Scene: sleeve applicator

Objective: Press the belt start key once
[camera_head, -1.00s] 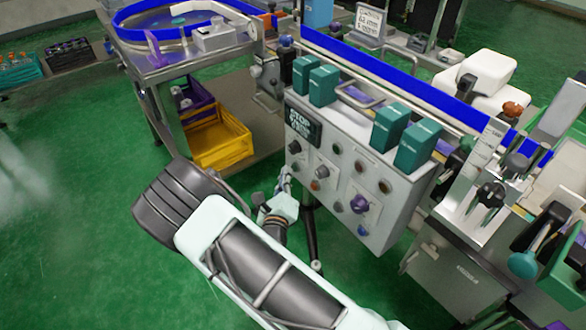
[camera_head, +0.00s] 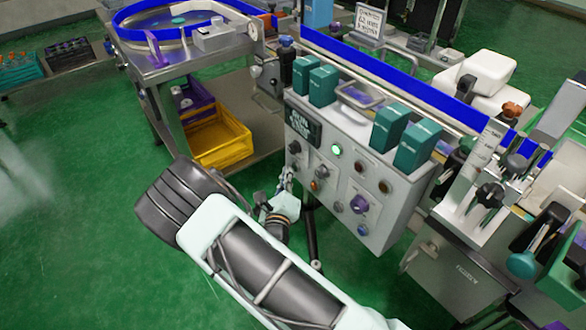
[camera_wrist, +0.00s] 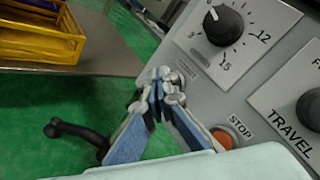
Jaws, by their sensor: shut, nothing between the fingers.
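The grey control panel (camera_head: 402,206) stands at centre in the head view, with knobs, lamps and buttons. Its small black display (camera_head: 302,124) starts with the word RUN, and a round green lamp (camera_head: 336,150) is lit. My gripper (camera_head: 288,178) is at the panel's lower left edge. In the wrist view my gripper (camera_wrist: 160,84) is shut and empty, its fingertips at the panel face below the dial knob (camera_wrist: 223,25). The orange STOP button (camera_wrist: 222,138) is to the right of and below the fingertips, apart from them. The start key is not visible; the fingers may hide it.
A TRAVEL knob (camera_wrist: 311,106) sits at the right in the wrist view. Teal boxes (camera_head: 418,145) stand on top of the panel. A yellow crate (camera_head: 217,142) is under the table at left. The green floor (camera_head: 75,220) at left is clear.

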